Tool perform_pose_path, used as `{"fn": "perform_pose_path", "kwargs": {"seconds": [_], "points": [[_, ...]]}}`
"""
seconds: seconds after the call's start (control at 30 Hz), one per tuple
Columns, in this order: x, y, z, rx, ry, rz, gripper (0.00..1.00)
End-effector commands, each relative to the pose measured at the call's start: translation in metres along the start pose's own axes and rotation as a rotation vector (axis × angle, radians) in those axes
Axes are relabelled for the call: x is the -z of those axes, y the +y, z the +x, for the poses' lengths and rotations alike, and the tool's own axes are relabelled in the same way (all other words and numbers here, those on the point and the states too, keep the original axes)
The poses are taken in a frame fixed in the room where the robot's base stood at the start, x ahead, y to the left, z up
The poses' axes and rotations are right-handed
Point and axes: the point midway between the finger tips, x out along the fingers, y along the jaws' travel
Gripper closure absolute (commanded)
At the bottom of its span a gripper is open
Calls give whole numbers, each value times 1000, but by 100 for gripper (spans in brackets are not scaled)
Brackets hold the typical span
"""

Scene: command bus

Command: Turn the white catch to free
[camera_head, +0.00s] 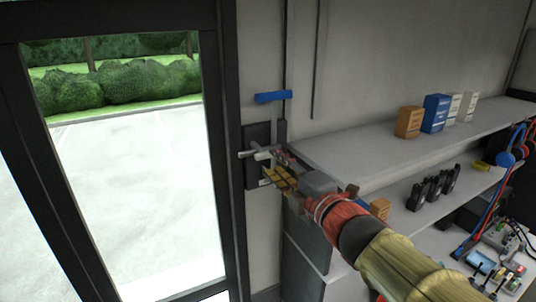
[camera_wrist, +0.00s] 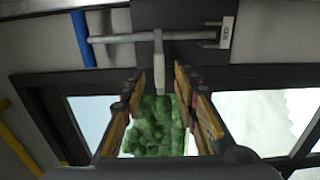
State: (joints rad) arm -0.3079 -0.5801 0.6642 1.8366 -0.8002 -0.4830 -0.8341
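The white catch (camera_head: 262,154) is a small pale lever on a dark plate (camera_head: 257,134) on the wall beside the glazed door. In the wrist view a pale lever (camera_wrist: 158,62), which looks like the catch, points down from a grey horizontal bar (camera_wrist: 125,37). My gripper (camera_head: 272,174) is just below and to the right of the catch in the head view. In the wrist view my gripper (camera_wrist: 160,82) is open, its yellow-padded fingers on either side of the lever's end, with gaps showing. I cannot tell how deep the lever reaches between them.
A blue handle (camera_head: 272,97) sits just above the plate. The door frame (camera_head: 228,150) stands close on the left. Shelves (camera_head: 340,152) with several boxes, black radios (camera_head: 433,187) and a blue headset (camera_head: 507,158) fill the right, under and beside my arm.

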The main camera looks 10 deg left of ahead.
Motion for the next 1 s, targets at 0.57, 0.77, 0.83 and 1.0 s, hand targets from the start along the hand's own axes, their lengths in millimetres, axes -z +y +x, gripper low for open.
{"fn": "perform_pose_path", "kwargs": {"seconds": [0.57,0.77,0.83,1.0], "points": [[0,0,60,1,-1,2,70],[0,0,60,1,-1,3,70],[0,0,60,0,-1,3,74],[0,0,59,0,-1,3,84]]}}
